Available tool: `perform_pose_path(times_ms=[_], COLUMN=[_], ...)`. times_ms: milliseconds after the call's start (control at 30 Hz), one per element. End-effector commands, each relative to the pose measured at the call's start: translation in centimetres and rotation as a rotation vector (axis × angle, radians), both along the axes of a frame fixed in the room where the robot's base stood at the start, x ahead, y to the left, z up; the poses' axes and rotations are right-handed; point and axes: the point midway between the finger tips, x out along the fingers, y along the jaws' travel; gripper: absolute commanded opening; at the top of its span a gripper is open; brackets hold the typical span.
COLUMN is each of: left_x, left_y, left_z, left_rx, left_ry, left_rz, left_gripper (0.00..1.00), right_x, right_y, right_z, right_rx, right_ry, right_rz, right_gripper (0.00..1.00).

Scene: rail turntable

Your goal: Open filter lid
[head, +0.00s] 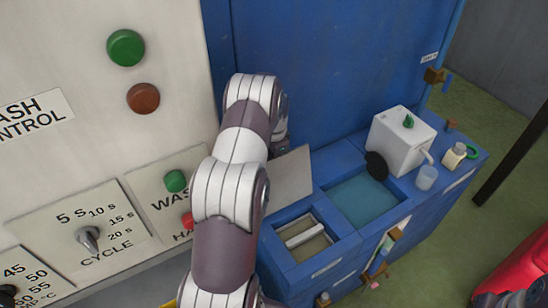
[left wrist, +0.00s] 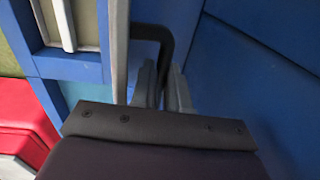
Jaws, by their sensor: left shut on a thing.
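The filter lid (head: 290,178) is a flat grey panel in the head view. It stands tilted up at the back left of an open compartment (head: 304,240) with a pale bar inside. In the left wrist view the lid (left wrist: 118,45) shows nearly edge-on, with a black bent handle (left wrist: 152,32) on its side. My left gripper (left wrist: 165,84) is shut on the handle; its fingertips are partly hidden by the wrist housing. In the head view my left arm covers part of the lid, and the fingers are hidden. My right gripper is in neither view.
A blue-green basin (head: 363,200) lies right of the compartment. Beyond it stand a white box (head: 402,140), a clear cup (head: 427,177) and a small bottle (head: 454,156). A blue wall (head: 330,70) rises behind; a control panel (head: 90,150) stands at the left.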

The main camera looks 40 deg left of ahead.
Motion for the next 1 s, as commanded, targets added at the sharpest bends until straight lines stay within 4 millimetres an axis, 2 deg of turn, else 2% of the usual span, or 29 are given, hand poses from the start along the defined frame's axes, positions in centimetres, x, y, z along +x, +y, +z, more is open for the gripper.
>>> perform_pose_path(times_ms=[333,367,400,433,1000], left_x=[0.10,0.12,0.15,0.16,0.23], left_y=[0.67,0.70,0.69,0.67,0.46], left_z=[-0.12,-0.10,-0.07,-0.05,0.10], left_rx=[0.012,0.012,0.012,0.012,0.009], left_ry=[-0.011,-0.012,-0.012,-0.012,-0.012], left_rz=[0.004,0.004,0.004,0.004,0.001], left_gripper=[0.00,0.18,0.31,0.40,0.40], right_x=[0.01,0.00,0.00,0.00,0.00], right_y=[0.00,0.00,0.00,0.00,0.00], right_z=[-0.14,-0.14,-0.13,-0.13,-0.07], right_rx=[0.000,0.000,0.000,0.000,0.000], right_ry=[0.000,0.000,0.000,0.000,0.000], right_rz=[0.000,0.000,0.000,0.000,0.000], right_gripper=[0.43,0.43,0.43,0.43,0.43])
